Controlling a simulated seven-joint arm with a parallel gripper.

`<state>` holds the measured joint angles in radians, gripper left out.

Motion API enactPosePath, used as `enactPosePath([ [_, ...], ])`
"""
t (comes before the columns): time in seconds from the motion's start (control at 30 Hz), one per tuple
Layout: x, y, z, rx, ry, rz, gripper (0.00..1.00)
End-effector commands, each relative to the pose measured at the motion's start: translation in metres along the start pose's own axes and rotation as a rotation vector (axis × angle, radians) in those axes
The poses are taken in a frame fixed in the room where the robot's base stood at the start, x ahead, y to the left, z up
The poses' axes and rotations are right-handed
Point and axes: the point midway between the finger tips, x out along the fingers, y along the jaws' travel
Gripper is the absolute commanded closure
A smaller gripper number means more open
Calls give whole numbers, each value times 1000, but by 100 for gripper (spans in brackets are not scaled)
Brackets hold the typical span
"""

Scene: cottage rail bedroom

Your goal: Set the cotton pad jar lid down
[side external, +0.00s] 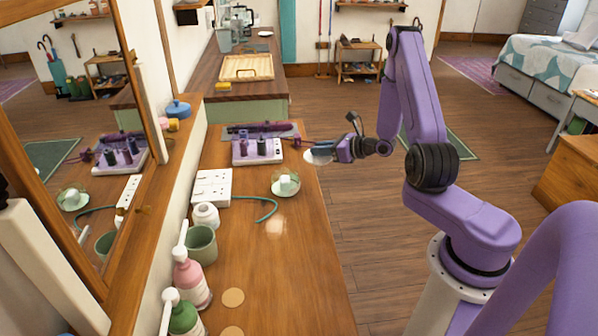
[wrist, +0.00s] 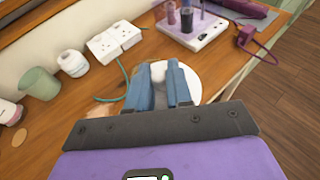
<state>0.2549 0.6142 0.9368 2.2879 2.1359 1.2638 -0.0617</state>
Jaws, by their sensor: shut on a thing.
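My gripper (side external: 334,152) is shut on the white round lid (side external: 318,157), which appears raised by the right edge of the wooden counter (side external: 300,245). In the wrist view my gripper (wrist: 170,78) has its two blue fingers over the lid (wrist: 193,92), and they hide part of it. The exact grip point and the gap below the lid are not clear. A clear, rounded glass vessel with white contents (side external: 285,184), perhaps the cotton pad jar, stands on the counter to the left of and nearer the camera than the lid.
A white box with dark cylinders (side external: 257,151) stands behind. White sockets (side external: 212,188), a green cord (side external: 268,212), a small white pot (side external: 206,215), a green cup (side external: 201,244) and pump bottles (side external: 190,278) line the left side. The counter's front right is clear.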

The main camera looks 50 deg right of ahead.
Motion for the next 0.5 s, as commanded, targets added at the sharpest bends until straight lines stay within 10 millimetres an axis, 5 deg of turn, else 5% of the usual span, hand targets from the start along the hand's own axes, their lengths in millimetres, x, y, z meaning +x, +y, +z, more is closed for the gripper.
enactPosePath([
  [0.27,-4,-2,-5,37,-4,-137,100],
  [0.5,33,-23,-9,35,-6,-141,100],
])
